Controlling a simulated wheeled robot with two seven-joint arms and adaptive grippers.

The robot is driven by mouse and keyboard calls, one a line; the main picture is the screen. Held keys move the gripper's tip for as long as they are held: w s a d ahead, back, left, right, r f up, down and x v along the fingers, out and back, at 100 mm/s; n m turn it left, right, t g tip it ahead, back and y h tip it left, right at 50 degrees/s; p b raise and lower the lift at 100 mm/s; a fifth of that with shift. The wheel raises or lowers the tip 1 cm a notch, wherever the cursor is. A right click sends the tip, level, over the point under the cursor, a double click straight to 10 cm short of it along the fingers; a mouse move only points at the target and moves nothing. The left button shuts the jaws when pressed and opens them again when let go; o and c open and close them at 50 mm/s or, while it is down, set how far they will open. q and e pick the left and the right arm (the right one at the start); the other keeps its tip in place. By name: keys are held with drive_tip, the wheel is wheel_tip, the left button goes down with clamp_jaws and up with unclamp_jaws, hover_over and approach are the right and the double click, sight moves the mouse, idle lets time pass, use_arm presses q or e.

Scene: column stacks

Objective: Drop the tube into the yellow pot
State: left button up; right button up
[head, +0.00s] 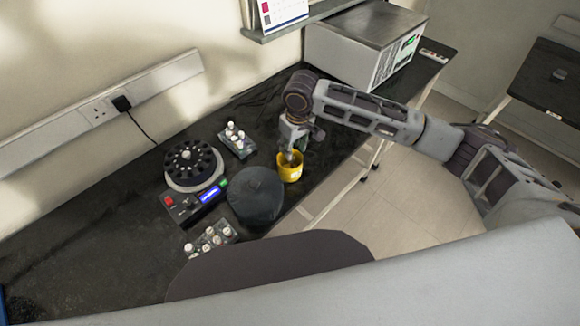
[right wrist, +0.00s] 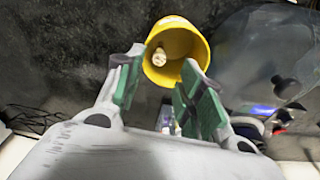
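The yellow pot (head: 291,172) stands on the black bench, beneath my right gripper (head: 290,150). In the right wrist view the pot (right wrist: 190,75) is seen from above with its mouth open. A small pale tube (right wrist: 160,57) shows inside the pot, apart from the fingers. My right gripper (right wrist: 160,92) has its green-padded fingers spread, with nothing between them. In the head view the gripper's fingertips are small and partly overlap the pot. My left gripper is in neither view.
A dark domed lid (head: 257,200) sits just left of the pot. A centrifuge (head: 192,168) with a display stands farther left. Racks of capped tubes stand behind (head: 238,142) and in front (head: 210,240). A white boxy machine (head: 360,50) is at the bench's far end.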

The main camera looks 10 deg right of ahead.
wheel_tip(320, 180, up, 12)
drive_tip(key=s, duration=0.1)
drive_tip(key=shift+s+d+f, duration=0.15)
drive_tip(key=shift+d+f, duration=0.05)
drive_tip(key=shift+d, duration=0.1)
drive_tip(key=shift+a+f, duration=0.1)
drive_tip(key=shift+f, duration=0.05)
idle(1.0)
